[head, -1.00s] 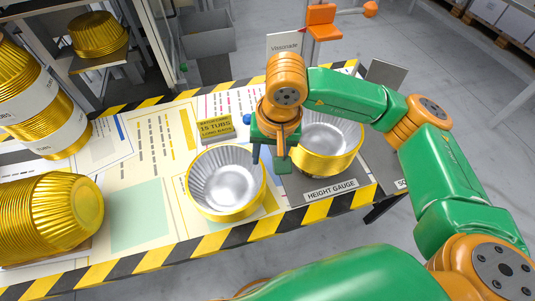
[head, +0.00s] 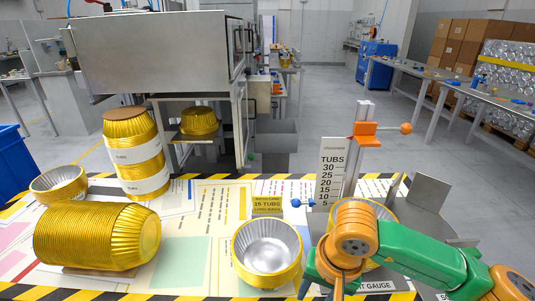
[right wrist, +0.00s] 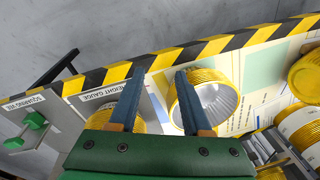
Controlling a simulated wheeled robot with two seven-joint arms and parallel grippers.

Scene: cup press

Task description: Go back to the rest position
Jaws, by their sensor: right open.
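My right gripper (head: 320,287) is low in the head view, in front of the height gauge and right of a loose gold tub (head: 268,250). In the right wrist view its two blue-grey fingers (right wrist: 161,70) are apart with nothing between them. The loose tub stands open side up on the table and also shows in the wrist view (right wrist: 208,103), right of the fingers. Another gold tub (head: 378,211) stands at the height gauge (head: 333,170), partly hidden behind my orange wrist. My left gripper is not in view.
A tub stack (head: 90,236) lies on its side at the left. A banded stack (head: 137,160) stands behind it, near a single tub (head: 58,186). The mint patch (head: 180,265) is bare.

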